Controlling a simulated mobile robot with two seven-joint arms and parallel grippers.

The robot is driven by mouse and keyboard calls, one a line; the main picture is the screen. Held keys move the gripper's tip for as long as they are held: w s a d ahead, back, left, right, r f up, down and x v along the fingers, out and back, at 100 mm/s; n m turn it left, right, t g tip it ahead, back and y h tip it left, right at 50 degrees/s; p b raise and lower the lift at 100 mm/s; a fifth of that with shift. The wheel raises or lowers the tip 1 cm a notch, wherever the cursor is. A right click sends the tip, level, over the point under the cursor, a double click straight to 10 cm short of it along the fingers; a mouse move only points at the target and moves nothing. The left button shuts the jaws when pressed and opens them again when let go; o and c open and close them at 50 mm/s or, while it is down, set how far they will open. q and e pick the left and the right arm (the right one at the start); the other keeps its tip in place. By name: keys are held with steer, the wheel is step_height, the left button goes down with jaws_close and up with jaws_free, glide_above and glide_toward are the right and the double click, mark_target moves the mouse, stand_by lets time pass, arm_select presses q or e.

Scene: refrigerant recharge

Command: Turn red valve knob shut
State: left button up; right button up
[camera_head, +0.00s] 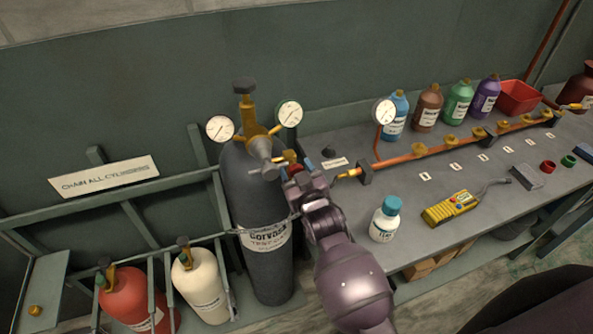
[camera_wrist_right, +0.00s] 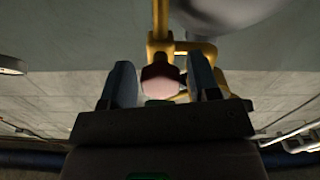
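The red valve knob (camera_head: 292,157) sits on the right of the brass regulator (camera_head: 258,140) on top of the grey cylinder (camera_head: 256,190). My right gripper (camera_head: 297,170) is right at the knob and partly hides it. In the right wrist view the knob (camera_wrist_right: 160,76) lies between the two fingers of my right gripper (camera_wrist_right: 161,84). The fingers are apart, one on each side, with a narrow gap to the knob showing on both sides. Contact with the knob does not show. My left gripper is in neither view.
Two round gauges (camera_head: 220,129) (camera_head: 290,114) flank the regulator. A chain runs around the grey cylinder. To the right, the bench (camera_head: 400,179) holds a copper pipe (camera_head: 430,150), a white bottle (camera_head: 384,222) and a yellow meter (camera_head: 450,208). Red (camera_head: 128,296) and cream (camera_head: 199,285) cylinders stand lower left.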

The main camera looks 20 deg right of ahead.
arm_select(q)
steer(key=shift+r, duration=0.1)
arm_select(e)
steer(key=shift+o, duration=0.4)
arm_select(q)
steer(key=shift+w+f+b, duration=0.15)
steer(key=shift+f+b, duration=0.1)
steer(key=shift+b, duration=0.2)
arm_select(e)
steer(key=s, duration=1)
steer(key=shift+s+d, duration=0.2)
steer(key=shift+s, duration=0.2)
